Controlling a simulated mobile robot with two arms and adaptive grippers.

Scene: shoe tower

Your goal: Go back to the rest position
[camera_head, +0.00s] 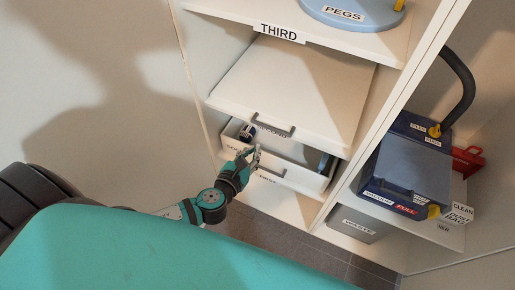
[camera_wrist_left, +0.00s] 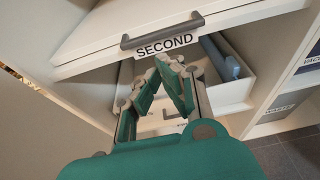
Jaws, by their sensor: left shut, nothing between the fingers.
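My left gripper (camera_head: 254,157) is shut and empty. It is in front of the lower drawer (camera_head: 309,178) of the white shelf unit, close to its front. In the left wrist view the closed fingers (camera_wrist_left: 168,66) point up toward the drawer labelled SECOND (camera_wrist_left: 227,19) and overlap the lower edge of its label. I cannot tell whether they touch anything. My right gripper is not in view.
The SECOND drawer (camera_head: 299,90) is pulled out above the lower drawer, which is also open with items inside. A vacuum box (camera_head: 413,166) and a WASTE bin (camera_head: 358,224) stand at the right. Free floor (camera_head: 270,238) lies below.

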